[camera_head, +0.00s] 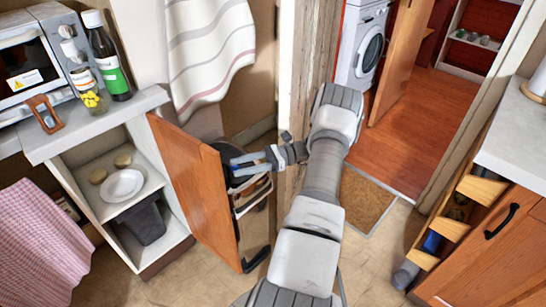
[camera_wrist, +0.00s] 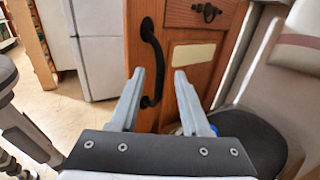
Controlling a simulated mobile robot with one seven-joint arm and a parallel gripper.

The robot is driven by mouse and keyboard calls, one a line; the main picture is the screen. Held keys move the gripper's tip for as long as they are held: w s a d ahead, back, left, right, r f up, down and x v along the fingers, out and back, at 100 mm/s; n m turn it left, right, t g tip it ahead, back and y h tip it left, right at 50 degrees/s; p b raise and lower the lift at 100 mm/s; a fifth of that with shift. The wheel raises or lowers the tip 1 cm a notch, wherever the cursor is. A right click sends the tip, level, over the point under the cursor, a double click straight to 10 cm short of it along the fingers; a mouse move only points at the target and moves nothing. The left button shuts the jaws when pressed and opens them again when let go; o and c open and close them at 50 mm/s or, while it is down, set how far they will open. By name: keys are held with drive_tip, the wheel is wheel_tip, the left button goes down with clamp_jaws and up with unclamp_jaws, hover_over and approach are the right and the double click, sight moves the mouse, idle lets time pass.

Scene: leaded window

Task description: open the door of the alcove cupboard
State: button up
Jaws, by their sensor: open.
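The alcove cupboard is a white carcass (camera_head: 90,195) at the left in the head view. Its orange-brown wooden door (camera_head: 200,190) stands wide open, swung out to the right of the opening, with its inner face visible. A black handle (camera_head: 257,260) shows at the near lower edge of the door, on its outer side. My gripper (camera_head: 236,170) is open and empty on the outer side of the door. In the wrist view a wooden front (camera_wrist: 185,60) with a long black handle (camera_wrist: 150,45) lies beyond my open fingers (camera_wrist: 159,72). I see no clear contact.
Inside the cupboard are a white plate (camera_head: 122,185) and a dark bin (camera_head: 145,222). A dark round object (camera_head: 228,152) stands beside my gripper, under a striped towel (camera_head: 210,45). A wooden post (camera_head: 290,90) is close to my arm. Floor (camera_head: 200,285) is clear in front.

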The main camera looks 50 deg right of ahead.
drive_tip(key=v, duration=1.3)
drive_tip(key=shift+d, duration=0.2)
drive_tip(key=shift+s, duration=0.15)
drive_tip(key=shift+r, duration=0.15)
